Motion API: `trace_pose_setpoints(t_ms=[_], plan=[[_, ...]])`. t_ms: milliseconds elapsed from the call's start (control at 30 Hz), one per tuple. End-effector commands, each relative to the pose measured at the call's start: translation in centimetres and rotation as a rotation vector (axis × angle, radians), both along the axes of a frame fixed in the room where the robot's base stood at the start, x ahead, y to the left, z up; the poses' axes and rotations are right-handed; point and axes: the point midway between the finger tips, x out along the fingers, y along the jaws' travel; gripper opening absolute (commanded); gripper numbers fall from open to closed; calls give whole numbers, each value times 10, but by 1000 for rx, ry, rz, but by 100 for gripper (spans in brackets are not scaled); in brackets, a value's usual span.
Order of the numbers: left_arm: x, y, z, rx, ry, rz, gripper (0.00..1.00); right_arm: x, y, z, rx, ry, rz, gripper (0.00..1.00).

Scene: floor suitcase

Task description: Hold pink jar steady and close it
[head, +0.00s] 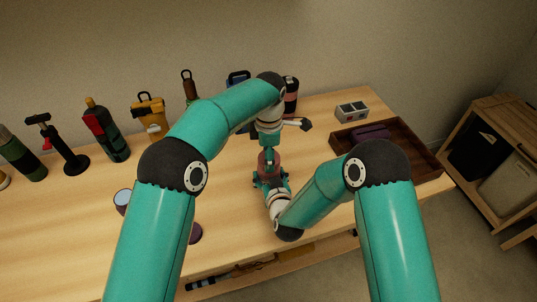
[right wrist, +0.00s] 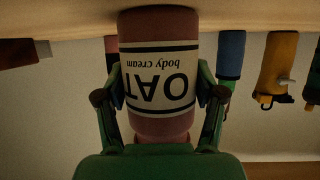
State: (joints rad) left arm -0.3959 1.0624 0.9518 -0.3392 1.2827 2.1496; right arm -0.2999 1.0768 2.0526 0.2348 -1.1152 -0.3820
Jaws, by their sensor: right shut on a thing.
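The pink jar (head: 266,165) stands upright on the wooden table between my two grippers. The right wrist view, which is upside down, shows the jar (right wrist: 158,72) with its cream "OAT body cream" label. My right gripper (head: 270,181) is shut on it, with a finger on each side, also in the right wrist view (right wrist: 160,98). My left gripper (head: 268,150) points down directly over the jar's top. Its fingertips are too small and covered to tell open from shut. The jar's mouth and any lid on it are hidden.
A round pale-topped container (head: 122,197) and a dark purple round thing (head: 195,233) lie left, partly behind my left arm. Bottles and tools, including a yellow one (head: 148,112), line the back. A brown tray (head: 415,158) and a grey box (head: 352,112) stand right.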

Motion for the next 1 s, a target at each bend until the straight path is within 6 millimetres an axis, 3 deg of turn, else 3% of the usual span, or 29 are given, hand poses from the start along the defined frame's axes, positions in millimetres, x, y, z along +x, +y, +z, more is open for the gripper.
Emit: trace_pose_setpoints(t_ms=[567, 600, 667, 833, 1000], plan=[[0, 0, -12, 1, 1, 0, 49, 0, 0, 0, 0, -1, 0, 6], [0, 0, -11, 0, 0, -1, 49, 0, 0, 0, 0, -1, 0, 0], [0, 0, -11, 0, 0, -12, 49, 0, 0, 0, 0, -1, 0, 0], [0, 0, -11, 0, 0, -192, 49, 0, 0, 0, 0, -1, 0, 0], [1, 0, -11, 0, 0, -550, 49, 0, 0, 0, 0, 0, 0, 0]])
